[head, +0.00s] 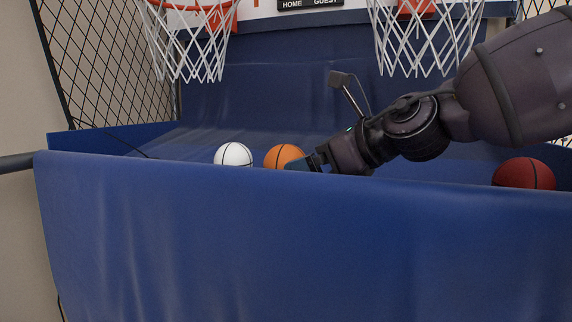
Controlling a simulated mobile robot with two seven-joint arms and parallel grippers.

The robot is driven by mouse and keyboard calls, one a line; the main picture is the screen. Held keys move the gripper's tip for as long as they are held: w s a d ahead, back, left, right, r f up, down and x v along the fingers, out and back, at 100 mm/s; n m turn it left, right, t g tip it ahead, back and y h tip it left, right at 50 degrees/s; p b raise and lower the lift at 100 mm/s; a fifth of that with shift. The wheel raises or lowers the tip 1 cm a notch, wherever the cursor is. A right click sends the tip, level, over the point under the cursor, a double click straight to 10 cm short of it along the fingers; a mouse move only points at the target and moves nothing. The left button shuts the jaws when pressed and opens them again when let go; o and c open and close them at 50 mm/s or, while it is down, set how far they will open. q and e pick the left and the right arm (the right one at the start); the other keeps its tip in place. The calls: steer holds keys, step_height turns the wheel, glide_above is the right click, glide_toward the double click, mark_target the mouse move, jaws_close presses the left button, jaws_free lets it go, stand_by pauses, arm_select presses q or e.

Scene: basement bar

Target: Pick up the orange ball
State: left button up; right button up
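The orange ball (284,156) lies in the blue arcade trough, and its lower part is hidden behind the padded front wall. My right gripper (300,163) comes in from the right and is at the ball's lower right side. Its fingers are mostly hidden by the front wall, so I cannot tell whether they are open, shut or touching the ball. My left gripper is not in view.
A white ball (233,155) sits just left of the orange ball. A dark red ball (524,174) lies at the far right. The blue front wall (290,245) stands before the trough. Two hoops with nets (190,45) hang above, and black netting (95,60) closes the left side.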

mark_target(279, 155)
steer(key=p+x, duration=0.1)
steer(key=x, duration=0.3)
steer(key=shift+w+a+f, duration=0.15)
steer(key=shift+w+a, duration=0.1)
steer(key=shift+a, duration=0.05)
steer(key=c, duration=0.8)
